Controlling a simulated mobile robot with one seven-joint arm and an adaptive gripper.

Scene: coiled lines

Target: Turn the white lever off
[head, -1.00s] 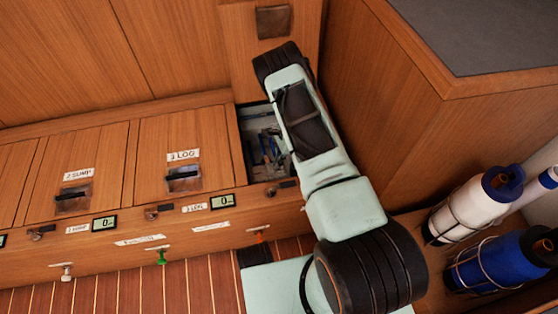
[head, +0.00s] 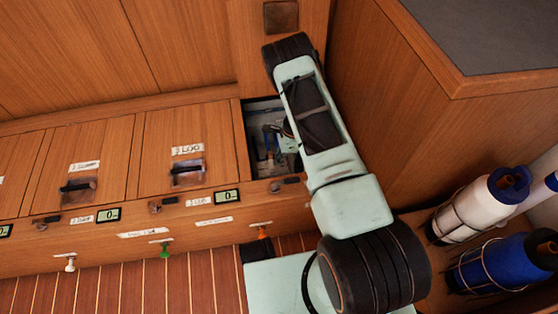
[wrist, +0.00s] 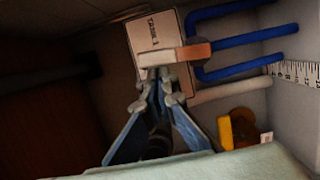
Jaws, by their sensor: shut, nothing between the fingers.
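A pale, whitish lever-like bar (wrist: 160,58) with a copper-orange end (wrist: 193,53) crosses in front of a labelled pale plate (wrist: 153,30) in the wrist view. My gripper (wrist: 157,82) is shut and empty, its tips just below the bar. I cannot tell whether they touch it. In the head view my gripper is down in the open compartment (head: 251,128), partly hidden by my arm. A white T-shaped handle (head: 70,261) also shows on the bench front at lower left, apart from my gripper.
Blue pipes (wrist: 235,70), a pale pipe (wrist: 225,92), a yellow handle (wrist: 226,132) and a ruler strip (wrist: 297,72) lie right of my gripper. Green (head: 163,248) and orange (head: 261,230) handles sit on the bench front. White and blue bottles (head: 478,205) stand at right.

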